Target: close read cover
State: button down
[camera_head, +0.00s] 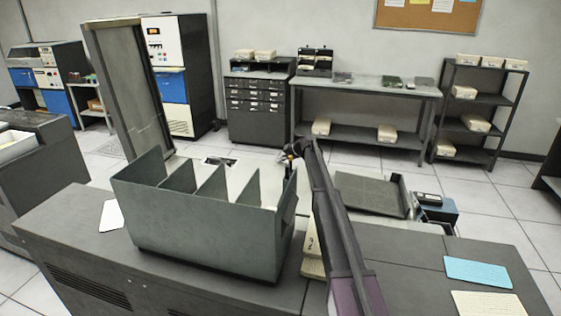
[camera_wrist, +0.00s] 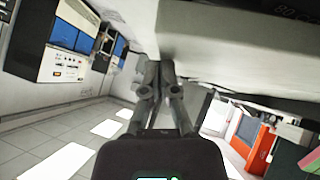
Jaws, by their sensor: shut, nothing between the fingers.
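A tall grey panel with a pale edge (camera_head: 130,95) stands raised and slightly tilted behind the left part of the dark machine (camera_head: 70,225); it looks like the read cover, standing open, though I cannot be sure. My gripper (camera_head: 292,152) is at the far end of my arm, behind the divided grey bin and to the right of the panel, well apart from it. In the wrist view my gripper (camera_wrist: 162,68) is shut and empty. Its fingertips are close to a pale grey overhanging surface (camera_wrist: 210,40); I cannot tell whether they touch it.
The divided grey bin (camera_head: 200,235) stands on the machine between me and the panel. A dark tray (camera_head: 370,193) lies to the right of my arm. Blue (camera_head: 478,271) and cream cards (camera_head: 488,303) lie at front right. Benches and shelves line the back wall.

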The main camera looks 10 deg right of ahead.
jog(key=shift+w+f+b, duration=0.15)
jog(key=shift+f+b, duration=0.3)
jog(key=shift+f, duration=0.15)
jog(key=shift+w+f+b, duration=0.15)
jog(key=shift+f+b, duration=0.25)
jog(key=shift+f, duration=0.2)
jog(key=shift+r, duration=0.2)
notch_tip(320, 180, up, 4)
jog(key=p, duration=0.4)
jog(key=shift+s, duration=0.15)
jog(key=w+d+p+v, duration=0.1)
jog(key=p+v, duration=0.6)
jog(key=v, duration=0.2)
jog(key=shift+w+r, duration=0.2)
jog(key=shift+r, duration=0.15)
jog(key=shift+d, duration=0.15)
